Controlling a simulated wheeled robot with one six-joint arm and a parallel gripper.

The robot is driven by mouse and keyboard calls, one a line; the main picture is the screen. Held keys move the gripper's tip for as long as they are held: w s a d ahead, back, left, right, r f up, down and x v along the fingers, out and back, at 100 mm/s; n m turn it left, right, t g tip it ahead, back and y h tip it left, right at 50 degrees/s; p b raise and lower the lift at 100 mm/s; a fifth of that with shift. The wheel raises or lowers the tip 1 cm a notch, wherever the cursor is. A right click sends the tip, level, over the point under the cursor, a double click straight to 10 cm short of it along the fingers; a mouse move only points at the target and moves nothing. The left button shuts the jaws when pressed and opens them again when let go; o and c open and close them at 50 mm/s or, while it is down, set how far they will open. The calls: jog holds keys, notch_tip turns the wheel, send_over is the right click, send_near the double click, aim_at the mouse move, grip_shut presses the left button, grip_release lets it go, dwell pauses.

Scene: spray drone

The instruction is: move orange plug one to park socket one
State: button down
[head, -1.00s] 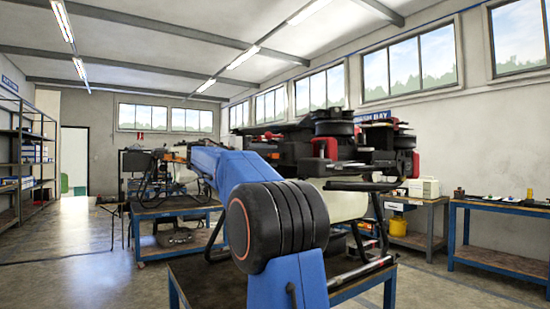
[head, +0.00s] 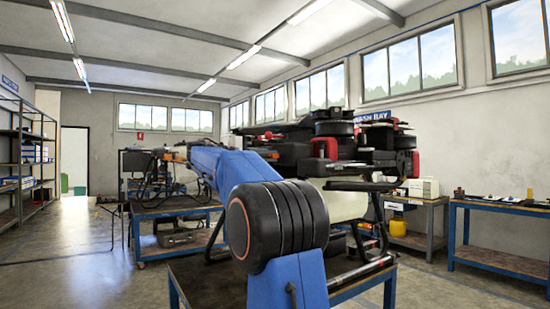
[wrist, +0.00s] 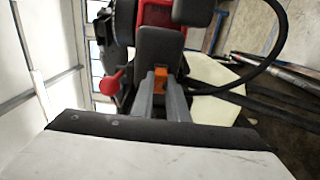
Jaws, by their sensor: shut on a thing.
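The orange plug (wrist: 160,78) shows as a small orange patch between the tips of my gripper (wrist: 162,92) in the wrist view. The grey fingers are shut on it, in front of a dark block. I cannot tell whether the plug sits in a socket or is free of one. In the head view my blue arm reaches over the drone (head: 340,150), and I cannot make out the gripper or the plug clearly. I cannot pick out park socket one in either view.
A red knob (wrist: 113,82) stands just left of my fingers. A black cable (wrist: 262,75) loops on the right. The drone rests over a blue-framed table (head: 205,283). Another blue-framed bench (head: 500,262) stands at the right, with clear floor at left.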

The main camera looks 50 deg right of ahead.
jog(key=v, duration=0.6)
dwell(1.4)
dwell(0.3)
